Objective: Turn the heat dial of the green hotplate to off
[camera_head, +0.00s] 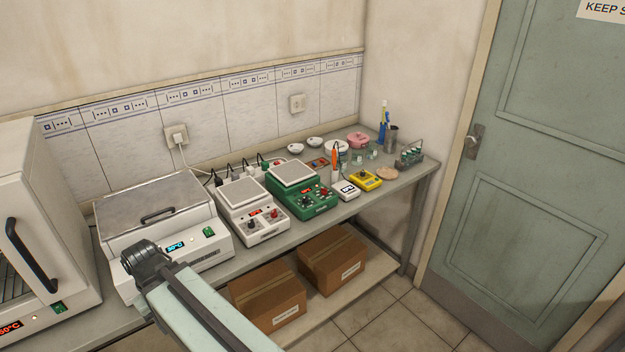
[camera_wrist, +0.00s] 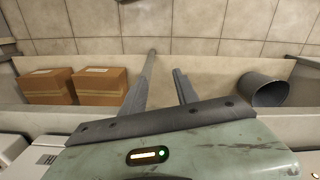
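The green hotplate (camera_head: 312,207) stands on the bench in the head view, between a white hotplate and small instruments. Its square pale top plate (camera_head: 292,173) is bare. Its sloped front has a small lit red display (camera_head: 306,190), a dark knob and a red knob (camera_head: 323,192); the dial setting is too small to read. My gripper (camera_wrist: 164,62) shows in the wrist view, its two grey fingers apart with nothing between them. It points down past the bench front toward the floor, away from the hotplate. The hotplate is not seen in the wrist view.
A similar white hotplate (camera_head: 253,210) stands close at its left, then a large lidded bath (camera_head: 160,215) and an oven (camera_head: 45,220). A white box and a yellow meter (camera_head: 366,180) stand at its right. Cardboard boxes (camera_head: 268,296) sit on the lower shelf. A grey bin (camera_wrist: 264,89) shows in the wrist view.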

